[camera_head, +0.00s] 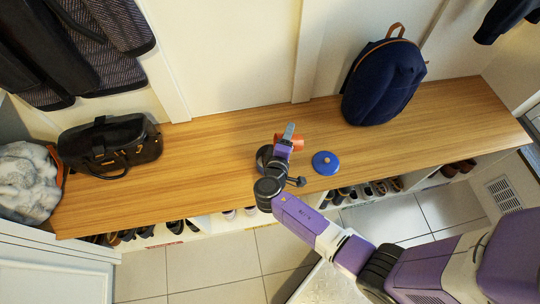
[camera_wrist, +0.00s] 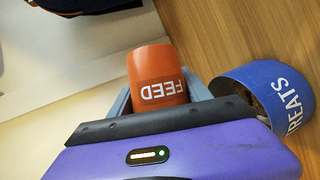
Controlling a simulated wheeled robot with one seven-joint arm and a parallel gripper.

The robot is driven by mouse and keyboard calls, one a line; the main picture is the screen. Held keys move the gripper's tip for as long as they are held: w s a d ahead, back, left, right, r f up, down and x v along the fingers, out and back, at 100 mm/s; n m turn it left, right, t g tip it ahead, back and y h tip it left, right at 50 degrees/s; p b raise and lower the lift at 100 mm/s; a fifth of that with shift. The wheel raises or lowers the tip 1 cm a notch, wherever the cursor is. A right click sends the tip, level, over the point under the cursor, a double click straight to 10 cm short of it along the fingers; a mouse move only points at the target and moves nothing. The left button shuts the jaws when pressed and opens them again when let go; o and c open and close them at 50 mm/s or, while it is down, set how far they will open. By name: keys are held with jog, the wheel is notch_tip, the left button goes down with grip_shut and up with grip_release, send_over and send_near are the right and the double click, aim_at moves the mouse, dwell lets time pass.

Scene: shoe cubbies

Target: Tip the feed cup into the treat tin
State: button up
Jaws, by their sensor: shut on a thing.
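The orange feed cup (camera_wrist: 157,68) is between the grey fingers of my gripper (camera_wrist: 165,98) in the wrist view, with its FEED lettering upside down in the picture. It also shows small in the head view (camera_head: 297,141), above the bench. My gripper (camera_head: 288,138) is shut on it. The cup's mouth and contents are hidden, and its exact tilt is unclear. The blue treat tin (camera_wrist: 262,82) is to the right of the cup in the wrist view, apart from it, with something brown inside. In the head view the tin (camera_head: 326,163) stands on the bench, lower right of the cup.
The wooden bench (camera_head: 215,130) is mostly clear around the tin. A navy backpack (camera_head: 385,82) stands at the right back and a black handbag (camera_head: 110,145) at the left. Shoes (camera_head: 385,187) sit in cubbies below. A wall (camera_head: 240,50) rises behind.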

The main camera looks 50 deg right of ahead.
jog(key=shift+w+a+f+n+h+b, duration=0.15)
jog(key=shift+f+n+h+b, duration=0.2)
jog(key=shift+n+b, duration=0.45)
jog(key=shift+w+a+r+n+h+b, duration=0.15)
jog(key=shift+r+n+h+b, duration=0.1)
jog(key=shift+n+h+b, duration=0.2)
jog(key=shift+w+a+r+n+h+b, duration=0.15)
jog(key=shift+r+n+h+b, duration=0.1)
jog(key=shift+n+h+b, duration=0.15)
dwell(1.9)
jog(key=shift+w+a+r+n+h+b, duration=0.2)
jog(key=shift+n+h+b, duration=0.1)
jog(key=shift+n, duration=0.25)
jog(key=shift+w+a+r+n+h+b, duration=0.1)
jog(key=shift+a+r+n+h+b, duration=0.15)
jog(key=shift+n, duration=0.25)
dwell(1.1)
